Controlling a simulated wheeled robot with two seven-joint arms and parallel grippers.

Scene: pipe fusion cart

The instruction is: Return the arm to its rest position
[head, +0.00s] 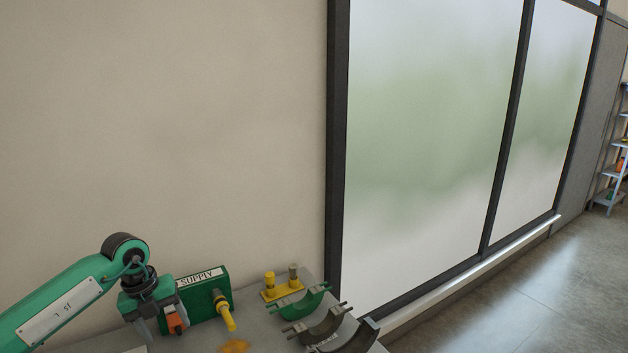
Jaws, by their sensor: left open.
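My left arm (65,300), green with a white label, comes in from the lower left and bends down at a dark wrist joint. My left gripper (160,326) points down over the left part of the cart top and is open. I see nothing held between its fingers. It is in front of the left side of a green box (220,287) marked "SUPPLY", which has a yellow connector (224,312) on its front. I cannot tell whether the gripper touches the box. My right gripper is not in view.
On the grey cart top (262,322) are a yellow block with two pegs (283,287), a green half-ring (303,303) and dark half-rings (322,328). A yellow patch (235,346) lies in front. A beige wall (170,130) and frosted windows (430,140) stand behind. Floor (520,300) is clear at right.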

